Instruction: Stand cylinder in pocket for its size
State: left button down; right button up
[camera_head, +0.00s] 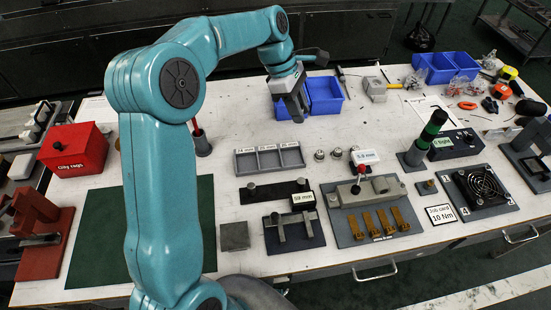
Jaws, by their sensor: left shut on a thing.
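My left gripper (297,114) is held up at the back of the bench, in front of the blue bins and beyond the pocket tray. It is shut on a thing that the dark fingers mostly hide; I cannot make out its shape. The pockets look empty. Small metal cylinders stand right of the tray, one (319,155) nearest it and another (336,154) beside it. My right gripper is not in view.
Blue bins (325,94) stand behind the gripper. A white size label (365,156) and a grey fixture (368,193) are at right. A black-green signal post (431,132) rises further right. A red box (75,149) and a green mat (92,236) lie left.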

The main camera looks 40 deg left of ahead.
pick_arm(q)
jog(key=n, duration=0.2)
send_over(274, 162)
jog(key=a, duration=0.1)
notch_tip(274, 162, down, 2)
jog(key=shift+t, duration=0.3)
jog(key=f, duration=1.4)
jog(key=shift+s+a+f, duration=0.15)
jog(key=shift+s+f, duration=0.15)
jog(key=shift+s, duration=0.1)
notch_tip(274, 162, down, 5)
jog(key=c, duration=1.2)
grip_release()
jog(key=shift+f, duration=0.15)
